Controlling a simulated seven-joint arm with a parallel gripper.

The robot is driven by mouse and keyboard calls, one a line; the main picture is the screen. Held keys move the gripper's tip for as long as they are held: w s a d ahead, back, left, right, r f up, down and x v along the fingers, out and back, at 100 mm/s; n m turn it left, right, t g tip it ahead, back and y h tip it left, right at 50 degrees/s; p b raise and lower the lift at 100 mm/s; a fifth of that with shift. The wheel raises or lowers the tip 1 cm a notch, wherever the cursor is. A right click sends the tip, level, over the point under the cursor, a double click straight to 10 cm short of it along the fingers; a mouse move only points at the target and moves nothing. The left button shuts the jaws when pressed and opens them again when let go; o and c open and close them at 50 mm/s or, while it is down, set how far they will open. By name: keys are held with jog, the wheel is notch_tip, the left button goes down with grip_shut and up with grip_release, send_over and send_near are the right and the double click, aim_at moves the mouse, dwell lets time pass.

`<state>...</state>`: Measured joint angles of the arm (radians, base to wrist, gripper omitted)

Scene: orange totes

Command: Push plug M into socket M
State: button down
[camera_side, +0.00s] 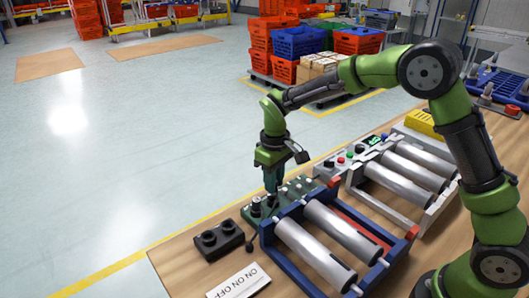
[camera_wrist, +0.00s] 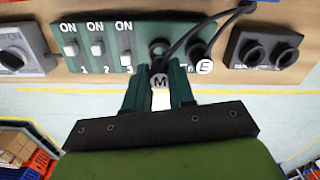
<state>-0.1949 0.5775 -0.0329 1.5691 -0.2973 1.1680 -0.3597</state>
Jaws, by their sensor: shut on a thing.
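Plug M (camera_wrist: 159,81), with a round grey tag marked M, sits between the two green fingers of my gripper (camera_wrist: 159,72) in the wrist view. The gripper is shut on it. A dark cable rises from the plug to the upper right. A round dark socket (camera_wrist: 158,46) shows on the green panel (camera_wrist: 140,58), just beyond the plug; I read no letter on it. I cannot tell whether the plug tip touches or enters it. In the side view my gripper (camera_side: 271,190) points down at the green panel (camera_side: 298,187), and the plug is too small to make out.
Plug E (camera_wrist: 203,66) and its cable stand close to the right of plug M. Three switches (camera_wrist: 97,48) marked ON are on the left of the panel. A black two-socket box (camera_side: 218,240) and a printed sign (camera_side: 240,283) lie nearby. A blue roller frame (camera_side: 290,262) adjoins the panel.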

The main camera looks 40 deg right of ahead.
jog(key=shift+f, duration=0.4)
jog(key=shift+f, duration=0.1)
jog(key=shift+f, duration=0.7)
jog(key=shift+f, duration=0.3)
dwell(0.5)
jog(key=c, duration=0.9)
grip_release()
jog(key=shift+o, duration=0.2)
notch_tip(320, 180, up, 17)
